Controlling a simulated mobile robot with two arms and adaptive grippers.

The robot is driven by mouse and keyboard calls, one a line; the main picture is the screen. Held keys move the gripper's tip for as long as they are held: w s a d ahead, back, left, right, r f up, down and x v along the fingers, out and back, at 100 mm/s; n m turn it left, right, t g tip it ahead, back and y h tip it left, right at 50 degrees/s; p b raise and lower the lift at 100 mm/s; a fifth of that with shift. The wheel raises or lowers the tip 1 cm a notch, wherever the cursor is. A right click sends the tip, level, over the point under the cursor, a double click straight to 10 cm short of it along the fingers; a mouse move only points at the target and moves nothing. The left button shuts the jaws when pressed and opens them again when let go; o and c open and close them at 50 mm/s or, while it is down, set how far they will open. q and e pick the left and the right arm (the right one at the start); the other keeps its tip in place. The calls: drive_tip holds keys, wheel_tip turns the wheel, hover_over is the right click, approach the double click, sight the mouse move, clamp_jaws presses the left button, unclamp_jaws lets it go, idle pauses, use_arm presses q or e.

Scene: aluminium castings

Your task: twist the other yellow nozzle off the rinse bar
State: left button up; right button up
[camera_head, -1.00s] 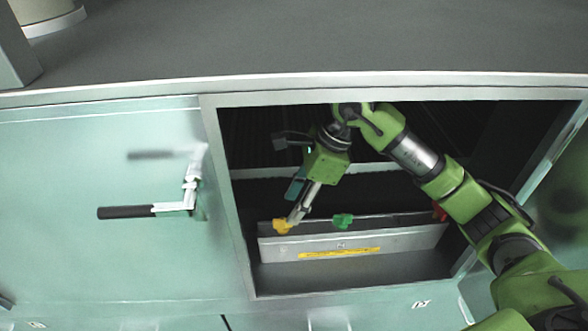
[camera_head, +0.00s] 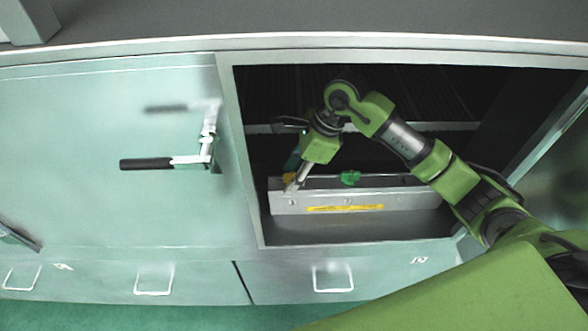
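The rinse bar (camera_head: 400,199) is a pale metal bar with a yellow label strip, low inside the open cabinet bay. A yellow nozzle (camera_head: 289,177) is at its left end, mostly covered by my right gripper. A green nozzle (camera_head: 350,178) stands further right on the bar. My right gripper (camera_head: 291,188) reaches down from above, its fingertips at the yellow nozzle and in front of the bar's left end. The fingers look close together, but I cannot tell whether they grip the nozzle. My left gripper is not in view.
The bay's metal frame (camera_head: 238,150) surrounds the opening. A door panel with a black-gripped lever handle (camera_head: 147,164) is on the left. Drawers with a pull handle (camera_head: 333,279) lie below. The bay floor (camera_head: 350,228) in front of the bar is clear.

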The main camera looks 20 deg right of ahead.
clamp_jaws()
drive_tip(key=shift+f+n+g+b, duration=0.1)
drive_tip(key=shift+n+g+b, duration=0.2)
drive_tip(key=shift+n+b, duration=0.65)
drive_tip(key=shift+n+g+b, duration=0.8)
drive_tip(key=shift+n+b, duration=1.1)
drive_tip(key=shift+n, duration=0.05)
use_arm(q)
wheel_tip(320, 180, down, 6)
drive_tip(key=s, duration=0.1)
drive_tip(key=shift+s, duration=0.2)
use_arm(e)
drive_tip(key=shift+n, duration=0.3)
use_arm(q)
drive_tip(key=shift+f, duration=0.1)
